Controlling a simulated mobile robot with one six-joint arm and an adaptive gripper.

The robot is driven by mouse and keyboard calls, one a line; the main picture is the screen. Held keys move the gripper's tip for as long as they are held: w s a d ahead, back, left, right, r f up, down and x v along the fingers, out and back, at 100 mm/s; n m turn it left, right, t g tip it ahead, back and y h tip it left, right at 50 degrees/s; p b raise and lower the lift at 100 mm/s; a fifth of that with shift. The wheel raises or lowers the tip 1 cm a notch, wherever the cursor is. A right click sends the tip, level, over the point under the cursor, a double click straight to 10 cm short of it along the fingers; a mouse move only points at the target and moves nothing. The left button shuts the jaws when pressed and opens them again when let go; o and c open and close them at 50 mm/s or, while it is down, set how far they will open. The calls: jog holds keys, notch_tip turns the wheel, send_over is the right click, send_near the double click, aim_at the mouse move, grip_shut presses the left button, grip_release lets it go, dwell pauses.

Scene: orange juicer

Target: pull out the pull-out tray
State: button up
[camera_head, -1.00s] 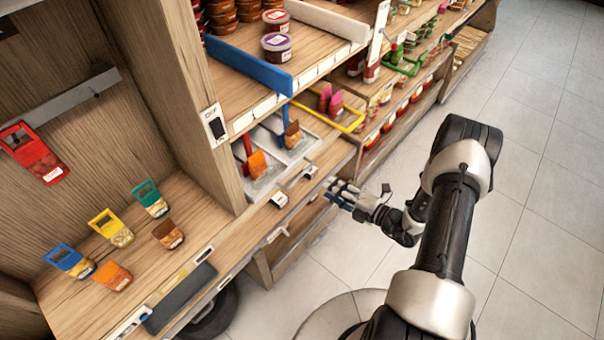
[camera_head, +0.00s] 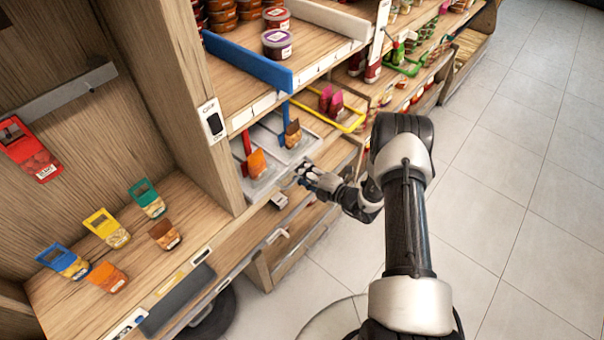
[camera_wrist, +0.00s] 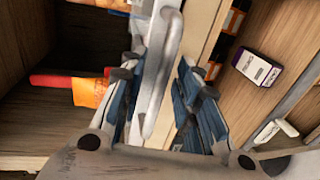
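Two grey trays sit side by side on the shelf under the upper board. The left tray (camera_head: 262,186) carries an orange packet (camera_head: 257,163), and the right tray (camera_head: 302,149) carries a brown packet (camera_head: 292,134). My gripper (camera_head: 303,172) is at the front edge of the trays, near the right one. In the wrist view, a light grey bar handle (camera_wrist: 168,62) runs between the open fingers of my gripper (camera_wrist: 162,72). A gap shows on the right side of the handle; contact on the left is unclear. My gripper hides part of the tray fronts in the head view.
A yellow frame (camera_head: 345,125) is to the right. A lower shelf (camera_head: 285,245) lies beneath. The tiled floor (camera_head: 500,220) in front is clear.

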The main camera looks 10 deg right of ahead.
jog(key=shift+c, duration=0.2)
grip_shut()
dwell(0.5)
